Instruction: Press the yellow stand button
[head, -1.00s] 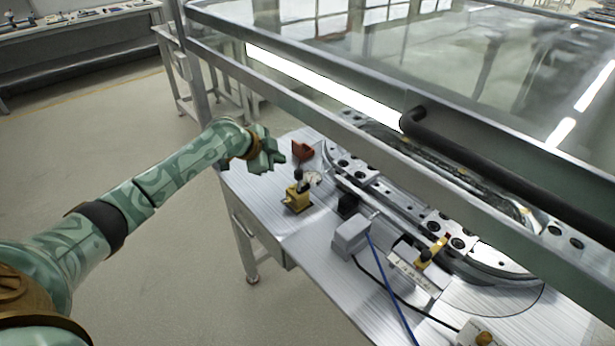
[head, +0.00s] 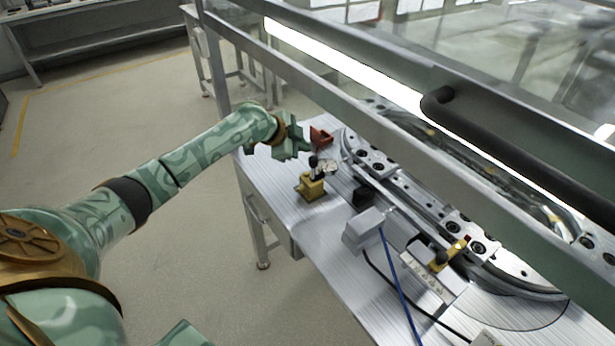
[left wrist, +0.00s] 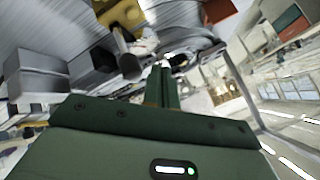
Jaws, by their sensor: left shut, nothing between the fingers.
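The yellow stand (head: 311,188) is a small yellow block on the near left part of the metal table, with a dark round knob (head: 313,161) on top and a pale, shiny part beside it. My left gripper (head: 308,148) is shut and empty, just behind and slightly above the knob in the head view; whether it touches cannot be told. In the left wrist view, the yellow stand (left wrist: 122,14) shows at the top, with the dark knob (left wrist: 130,66) close to the left of my shut fingers (left wrist: 163,80). My right gripper is not in view.
A red bin-like piece (head: 320,136) lies behind the gripper. A grey box (head: 363,230) with a blue cable, a curved rail track (head: 430,208) and another yellow-and-black part (head: 450,254) are to the right. A glass cover with a black handle (head: 490,145) overhangs the table.

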